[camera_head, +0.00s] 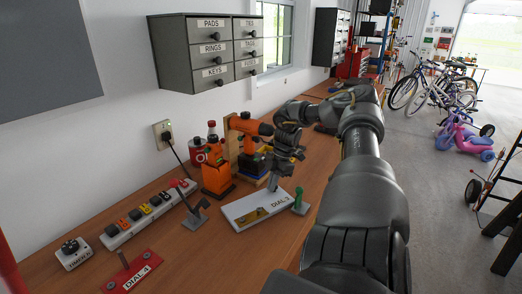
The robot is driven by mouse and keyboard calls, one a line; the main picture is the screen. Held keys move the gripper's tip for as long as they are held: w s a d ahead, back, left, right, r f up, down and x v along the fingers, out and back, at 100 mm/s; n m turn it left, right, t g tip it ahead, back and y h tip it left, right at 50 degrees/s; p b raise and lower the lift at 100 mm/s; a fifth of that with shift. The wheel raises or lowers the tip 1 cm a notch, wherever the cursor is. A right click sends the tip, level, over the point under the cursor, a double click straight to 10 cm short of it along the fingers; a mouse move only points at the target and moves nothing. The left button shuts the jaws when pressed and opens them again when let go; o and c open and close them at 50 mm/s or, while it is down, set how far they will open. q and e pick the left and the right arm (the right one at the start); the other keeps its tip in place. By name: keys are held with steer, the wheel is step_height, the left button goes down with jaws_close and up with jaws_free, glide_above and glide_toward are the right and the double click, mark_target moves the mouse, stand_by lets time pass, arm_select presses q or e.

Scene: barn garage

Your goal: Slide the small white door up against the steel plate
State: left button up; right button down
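A white panel (240,213) labelled DIAL 3 lies on the wooden bench, with a brownish-yellow patch on its face. A small white door cannot be told apart from this panel at this size. I cannot make out which part is a steel plate. My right arm reaches in from the lower right and bends back to the left. Its gripper (274,182) points down at the far edge of the panel. Whether its fingers touch the panel, or are open or shut, is unclear. My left gripper is not in view.
An orange tool (216,178), a red can (198,152) and a yellow-black box (254,163) crowd behind the panel. A green-topped post (299,200) stands at its right end. A power strip (150,213), a timer box (73,254) and a red DIAL 4 plate (132,272) lie left.

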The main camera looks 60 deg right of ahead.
mark_target(258, 199)
stand_by(0.3)
steer(key=shift+a, duration=0.25)
steer(key=w+a, duration=0.1)
steer(key=w+a+r+p, duration=0.1)
steer(key=a, duration=0.1)
steer(key=b+v, duration=0.1)
steer(key=v, duration=0.8)
steer(key=shift+s, duration=0.2)
steer(key=shift+d, duration=0.15)
